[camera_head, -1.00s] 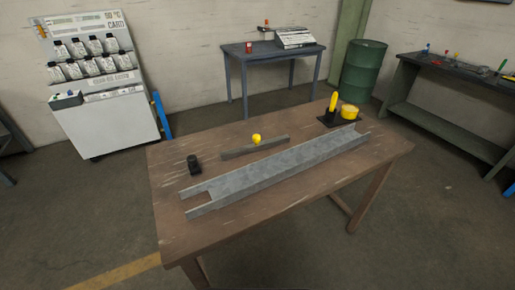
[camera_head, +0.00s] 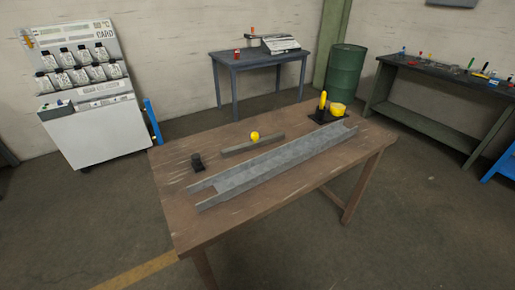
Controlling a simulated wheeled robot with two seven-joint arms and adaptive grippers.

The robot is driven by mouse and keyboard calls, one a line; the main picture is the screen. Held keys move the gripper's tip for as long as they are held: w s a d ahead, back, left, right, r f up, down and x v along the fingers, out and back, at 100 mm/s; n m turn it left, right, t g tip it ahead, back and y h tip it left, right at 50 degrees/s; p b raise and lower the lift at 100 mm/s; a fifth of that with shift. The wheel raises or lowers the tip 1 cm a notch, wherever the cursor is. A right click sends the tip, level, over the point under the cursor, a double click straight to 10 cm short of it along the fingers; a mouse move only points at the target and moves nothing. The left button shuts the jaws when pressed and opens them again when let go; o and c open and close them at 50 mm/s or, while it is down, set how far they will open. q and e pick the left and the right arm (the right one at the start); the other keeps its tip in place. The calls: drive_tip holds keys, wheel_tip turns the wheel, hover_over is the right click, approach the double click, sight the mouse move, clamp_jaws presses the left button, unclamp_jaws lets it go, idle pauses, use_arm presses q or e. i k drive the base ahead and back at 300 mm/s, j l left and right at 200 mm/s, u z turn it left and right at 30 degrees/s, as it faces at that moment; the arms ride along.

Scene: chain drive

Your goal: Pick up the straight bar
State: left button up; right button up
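The straight bar (camera_head: 240,149) is a short grey bar lying on the wooden table (camera_head: 225,220), behind a long grey metal channel (camera_head: 275,165). A yellow ball-like piece (camera_head: 254,136) shows at the bar's far side, near its middle; I cannot tell whether it is attached. Neither of my grippers is in view, and nothing is holding the bar.
A small black object (camera_head: 197,162) stands left of the bar. A black base with yellow parts (camera_head: 322,102) sits at the table's back right. The table's front is clear. A blue-grey table (camera_head: 262,58), green barrel (camera_head: 345,74) and dark bench (camera_head: 440,75) stand behind.

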sight(256, 143)
drive_tip(key=k+j+z, duration=0.4)
drive_tip(key=k+j, duration=0.15)
drive_tip(key=j, duration=0.15)
drive_tip(key=j+z, duration=0.2)
drive_tip(key=j, duration=0.2)
drive_tip(key=k+j+z, duration=0.15)
drive_tip(key=j, duration=0.2)
drive_tip(key=k+j+z, duration=0.2)
drive_tip(key=j, duration=0.2)
drive_tip(key=j+z, duration=0.45)
drive_tip(key=j, duration=0.7)
drive_tip(key=j+z, duration=0.35)
drive_tip(key=j, duration=0.7)
drive_tip(key=i+j+z, duration=0.1)
drive_tip(key=j+z, duration=0.2)
drive_tip(key=j, duration=0.4)
drive_tip(key=j+z, duration=0.35)
drive_tip(key=j, duration=0.4)
